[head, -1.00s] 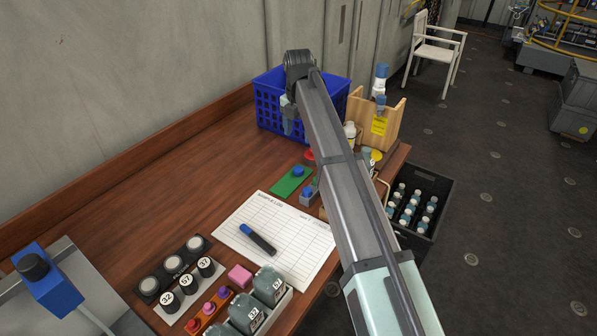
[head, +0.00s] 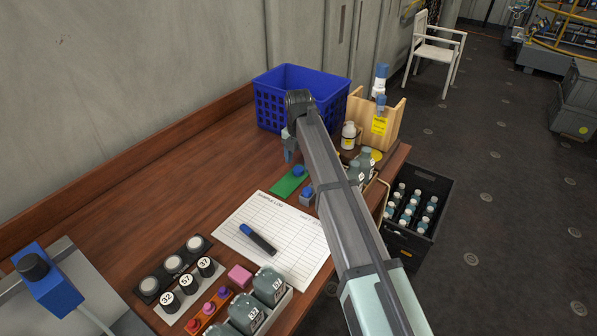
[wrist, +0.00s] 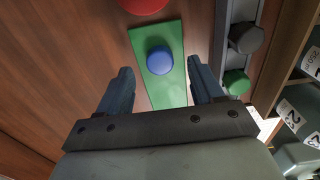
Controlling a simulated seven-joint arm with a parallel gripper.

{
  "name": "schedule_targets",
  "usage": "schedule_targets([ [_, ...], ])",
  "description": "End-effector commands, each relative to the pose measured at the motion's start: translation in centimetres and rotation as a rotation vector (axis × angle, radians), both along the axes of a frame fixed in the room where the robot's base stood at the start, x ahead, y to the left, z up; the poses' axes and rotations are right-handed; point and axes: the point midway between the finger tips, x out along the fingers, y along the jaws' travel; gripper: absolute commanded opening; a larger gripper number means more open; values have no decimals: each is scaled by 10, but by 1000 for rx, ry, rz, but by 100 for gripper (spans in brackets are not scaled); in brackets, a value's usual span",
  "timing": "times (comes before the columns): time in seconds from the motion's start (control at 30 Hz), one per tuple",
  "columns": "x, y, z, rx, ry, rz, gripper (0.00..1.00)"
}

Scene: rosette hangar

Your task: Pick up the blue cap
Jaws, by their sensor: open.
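The blue cap (wrist: 159,60) is round and lies on a green mat (wrist: 165,91) in the wrist view. It also shows in the head view (head: 298,170) on the mat (head: 285,187), near the middle of the wooden table. My gripper (wrist: 158,72) is open and empty. Its two dark blue fingers stand apart to the left and right of the cap's line in the wrist view. In the head view my gripper (head: 289,155) hangs above the table just behind the mat. Its height over the cap is hard to judge.
A red round object (wrist: 141,4) lies past the mat. A grey holder (wrist: 225,65) with dark and green round tops is close on the right. A blue basket (head: 270,102) and a wooden stand (head: 395,118) stand behind. A marker (head: 258,239) lies on the log sheet.

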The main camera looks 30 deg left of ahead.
Motion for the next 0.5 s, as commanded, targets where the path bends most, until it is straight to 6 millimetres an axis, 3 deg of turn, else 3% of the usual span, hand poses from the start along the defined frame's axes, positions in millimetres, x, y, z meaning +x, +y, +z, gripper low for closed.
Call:
schedule_targets([
  [0.2,0,0,-25,0,0,0,66],
  [0.43,0,0,-26,0,0,0,66],
  [0.5,0,0,-26,0,0,0,60],
])
